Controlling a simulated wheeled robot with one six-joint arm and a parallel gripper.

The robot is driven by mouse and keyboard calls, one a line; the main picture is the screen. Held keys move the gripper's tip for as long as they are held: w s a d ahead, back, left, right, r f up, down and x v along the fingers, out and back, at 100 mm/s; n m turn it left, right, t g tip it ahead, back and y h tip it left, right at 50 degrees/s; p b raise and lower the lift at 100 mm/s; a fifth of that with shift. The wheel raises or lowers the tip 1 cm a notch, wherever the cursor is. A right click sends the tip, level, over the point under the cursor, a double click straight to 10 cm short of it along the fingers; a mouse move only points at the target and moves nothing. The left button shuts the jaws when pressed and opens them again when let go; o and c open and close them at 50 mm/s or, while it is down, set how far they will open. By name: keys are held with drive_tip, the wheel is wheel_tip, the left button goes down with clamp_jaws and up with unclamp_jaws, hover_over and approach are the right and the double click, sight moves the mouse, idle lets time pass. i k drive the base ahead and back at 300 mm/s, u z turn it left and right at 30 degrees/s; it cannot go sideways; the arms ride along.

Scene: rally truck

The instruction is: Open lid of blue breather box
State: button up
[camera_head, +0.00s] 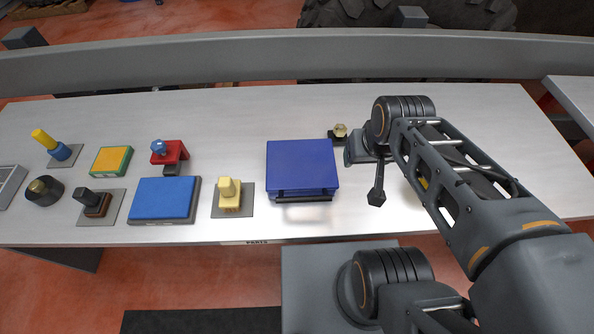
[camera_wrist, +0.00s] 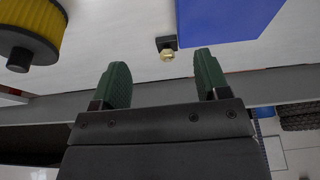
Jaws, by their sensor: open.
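The blue breather box (camera_head: 302,166) stands on the bench right of centre, its lid down flat. A dark bar (camera_head: 303,199) runs along its front side. In the wrist view a plain blue face of the box (camera_wrist: 225,20) shows at the upper right, cut off by the frame. My gripper (camera_wrist: 162,80) is open, its two green fingers apart with nothing between them. In the head view the end of my arm is just right of the box, apart from it; the fingers are hard to make out there.
A small brass-topped fitting (camera_head: 340,131) sits close behind the box's right corner. A yellow ribbed cylinder (camera_wrist: 30,30) is mostly hidden behind my arm in the head view. Left of the box stand a cream block (camera_head: 229,196), a blue pad (camera_head: 164,198) and a red bracket (camera_head: 172,152).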

sight(299, 165)
drive_tip(key=k, duration=1)
drive_tip(key=u, duration=1.8)
drive_tip(key=i, duration=1.05)
drive_tip(key=z, duration=2)
